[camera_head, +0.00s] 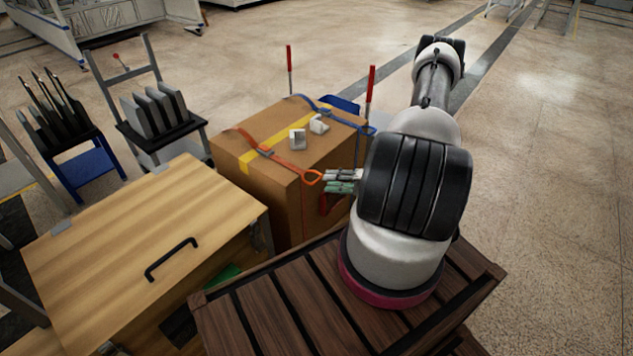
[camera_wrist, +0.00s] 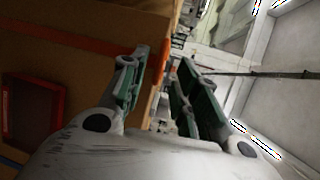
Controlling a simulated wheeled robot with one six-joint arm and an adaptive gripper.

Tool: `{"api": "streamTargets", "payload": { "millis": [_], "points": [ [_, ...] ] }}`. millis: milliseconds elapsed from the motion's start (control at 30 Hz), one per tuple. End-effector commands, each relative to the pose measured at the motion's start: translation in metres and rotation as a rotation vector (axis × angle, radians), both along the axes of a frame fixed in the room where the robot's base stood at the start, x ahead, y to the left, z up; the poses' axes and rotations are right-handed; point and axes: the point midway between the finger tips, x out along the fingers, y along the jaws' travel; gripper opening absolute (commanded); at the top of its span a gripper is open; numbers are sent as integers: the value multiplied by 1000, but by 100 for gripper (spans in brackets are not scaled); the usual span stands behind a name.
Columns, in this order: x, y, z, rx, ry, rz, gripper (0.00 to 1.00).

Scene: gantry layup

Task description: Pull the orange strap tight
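The orange strap (camera_head: 285,163) runs over the top of a cardboard box (camera_head: 262,204), through a buckle, and ends in an orange loop at the box's near right edge. My gripper (camera_head: 328,180) is just right of this loop, its fingers pointing at it. In the wrist view, the two green-padded fingers of my gripper (camera_wrist: 163,62) stand apart with a clear gap. An orange band of strap (camera_wrist: 85,37) crosses the box face at the upper left there. I cannot tell whether the loop touches a finger.
A blue strap (camera_head: 335,115) and two pale corner pieces (camera_head: 297,139) are on the box. Red-topped posts (camera_head: 371,84) stand behind it. A wooden chest (camera_head: 130,255) with a black handle is at left; a dark slatted surface (camera_head: 290,310) is in front. Floor at right is clear.

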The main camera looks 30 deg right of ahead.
Motion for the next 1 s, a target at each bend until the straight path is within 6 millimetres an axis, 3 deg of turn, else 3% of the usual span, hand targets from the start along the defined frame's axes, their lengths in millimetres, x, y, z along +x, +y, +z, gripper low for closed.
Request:
{"api": "streamTargets", "payload": {
  "millis": [300,667,833,1000],
  "points": [
    [34,33,-9,1,2,4,31],
    [40,38,-10,2,3,1,31],
    [40,38,-10,2,3,1,2],
    [40,38,-11,1,4,2,0]
  ]
}}
